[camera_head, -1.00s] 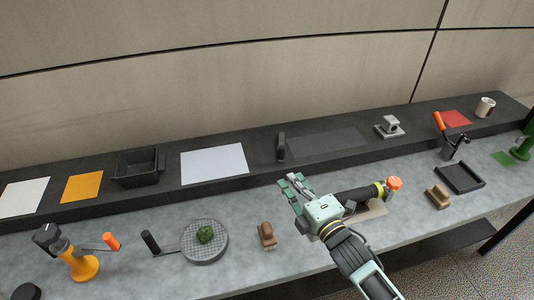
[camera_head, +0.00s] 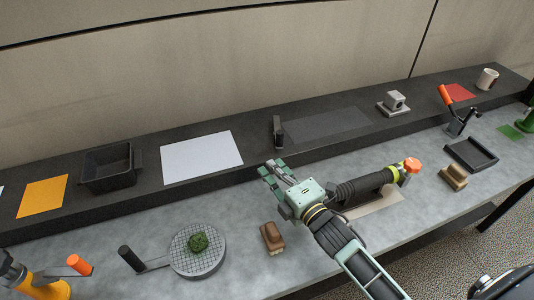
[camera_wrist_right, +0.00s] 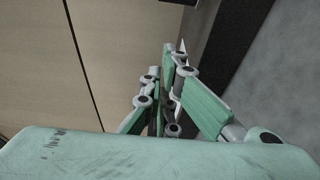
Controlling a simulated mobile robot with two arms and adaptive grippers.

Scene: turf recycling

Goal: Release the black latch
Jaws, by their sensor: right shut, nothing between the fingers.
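A small black upright block (camera_head: 277,131), which looks like the black latch, stands on the raised dark shelf at the left end of a dark grey mat. My right gripper (camera_head: 271,168) is in front of it and apart from it, over the shelf's front edge. Its green fingers are shut and hold nothing. In the right wrist view the fingers (camera_wrist_right: 165,95) point toward the wall and shelf. A small dark piece at that view's top edge is cut off; I cannot tell if it is the latch. My left gripper is not in view.
The dark mat (camera_head: 325,125) lies right of the block, a white sheet (camera_head: 202,157) left, then a black bin (camera_head: 108,168). A grey block (camera_head: 394,103) stands farther right. A round grid plate (camera_head: 197,250) and brown brush (camera_head: 272,237) lie on the counter. A black cylinder with an orange end (camera_head: 375,182) is beside my gripper.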

